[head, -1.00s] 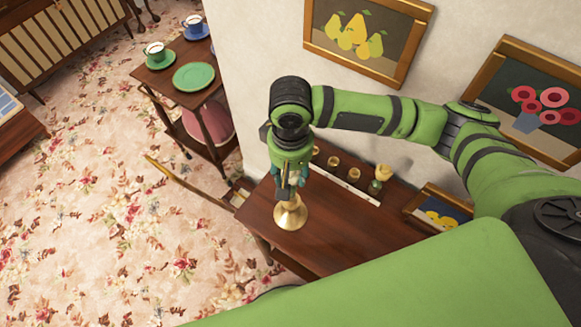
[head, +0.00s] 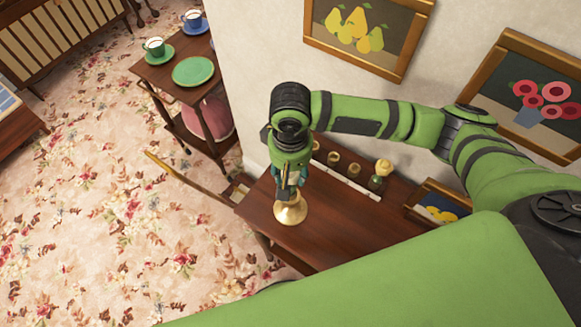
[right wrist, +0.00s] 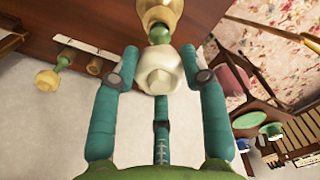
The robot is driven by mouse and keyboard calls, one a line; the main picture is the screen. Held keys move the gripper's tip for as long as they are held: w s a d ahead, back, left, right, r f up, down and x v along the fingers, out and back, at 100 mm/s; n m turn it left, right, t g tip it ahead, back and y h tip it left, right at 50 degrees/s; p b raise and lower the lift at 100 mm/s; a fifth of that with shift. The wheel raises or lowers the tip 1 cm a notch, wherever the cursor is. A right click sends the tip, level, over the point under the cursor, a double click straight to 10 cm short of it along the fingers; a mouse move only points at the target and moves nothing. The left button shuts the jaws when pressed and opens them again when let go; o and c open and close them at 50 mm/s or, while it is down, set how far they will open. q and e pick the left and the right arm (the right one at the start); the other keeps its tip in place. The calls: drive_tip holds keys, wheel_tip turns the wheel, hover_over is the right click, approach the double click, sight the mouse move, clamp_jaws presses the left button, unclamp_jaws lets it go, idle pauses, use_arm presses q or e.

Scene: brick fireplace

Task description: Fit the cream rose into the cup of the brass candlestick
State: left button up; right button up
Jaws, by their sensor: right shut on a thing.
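My right gripper (head: 288,186) points down directly over the brass candlestick (head: 291,213), which stands upright on the dark wooden table. In the right wrist view, the teal fingers of that gripper (right wrist: 160,68) are closed on the pale cream rose (right wrist: 161,77). The rose's green lower part (right wrist: 159,34) points at the brass candlestick (right wrist: 160,11) and overlaps its top in the picture. The cup's inside is hidden, so I cannot tell how deep the green part sits. My left gripper is not in view.
A pale strip (head: 347,182) with several small brass cups lies along the wall. Another yellowish flower (head: 384,167) stands at its right end. A framed picture (head: 437,208) is on the table's right. A trolley (head: 158,78) with dishes stands at left. The table front is clear.

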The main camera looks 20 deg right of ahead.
drive_tip(key=shift+f, duration=0.15)
drive_tip(key=o, duration=1.1)
drive_tip(key=shift+c, duration=0.2)
wheel_tip(320, 180, up, 12)
